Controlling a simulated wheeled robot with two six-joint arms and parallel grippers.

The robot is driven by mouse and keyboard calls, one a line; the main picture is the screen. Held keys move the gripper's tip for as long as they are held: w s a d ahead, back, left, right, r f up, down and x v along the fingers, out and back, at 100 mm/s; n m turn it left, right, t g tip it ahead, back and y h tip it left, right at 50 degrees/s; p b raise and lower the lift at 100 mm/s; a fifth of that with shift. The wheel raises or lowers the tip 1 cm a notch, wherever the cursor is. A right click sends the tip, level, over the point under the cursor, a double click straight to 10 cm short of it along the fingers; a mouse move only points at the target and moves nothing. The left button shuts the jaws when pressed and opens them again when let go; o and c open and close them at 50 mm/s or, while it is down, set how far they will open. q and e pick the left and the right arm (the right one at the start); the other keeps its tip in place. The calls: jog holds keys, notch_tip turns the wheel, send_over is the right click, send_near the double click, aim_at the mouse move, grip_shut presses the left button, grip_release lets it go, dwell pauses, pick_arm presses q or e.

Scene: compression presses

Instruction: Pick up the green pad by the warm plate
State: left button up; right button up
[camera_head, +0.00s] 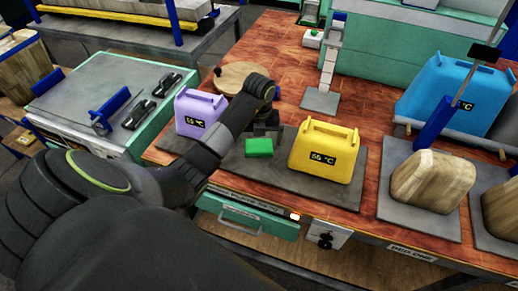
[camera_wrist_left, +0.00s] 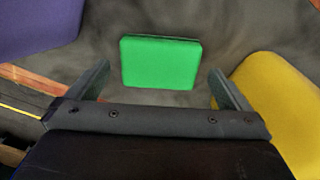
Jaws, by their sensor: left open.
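The green pad (camera_head: 259,147) lies on a dark grey plate (camera_head: 232,168) between a purple canister and a yellow canister. My left gripper (camera_head: 265,124) is just behind the pad in the head view, with the wrist reaching over the table. In the left wrist view the green pad (camera_wrist_left: 160,62) sits ahead of and between the two spread fingers of my left gripper (camera_wrist_left: 160,82). The fingers are open and hold nothing. My right gripper is not in view.
The purple canister (camera_head: 199,112) stands left of the pad and the yellow canister (camera_head: 325,155), with a 55 °C label, stands close on the right. A round wooden disc (camera_head: 238,76) lies behind. Wooden blocks (camera_head: 433,181) stand at the right.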

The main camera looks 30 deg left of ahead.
aim_at(259, 145)
pick_arm(q)
jog(key=shift+f, duration=0.9)
jog(key=c, duration=1)
jog(key=shift+o, duration=0.2)
notch_tip(259, 145, up, 5)
jog(key=shift+r+p, duration=0.1)
jog(key=shift+p, duration=0.25)
notch_tip(259, 145, up, 3)
jog(key=p, duration=0.3)
jog(key=shift+r, duration=0.2)
jog(key=shift+r+p, duration=0.75)
jog(key=shift+p, duration=0.15)
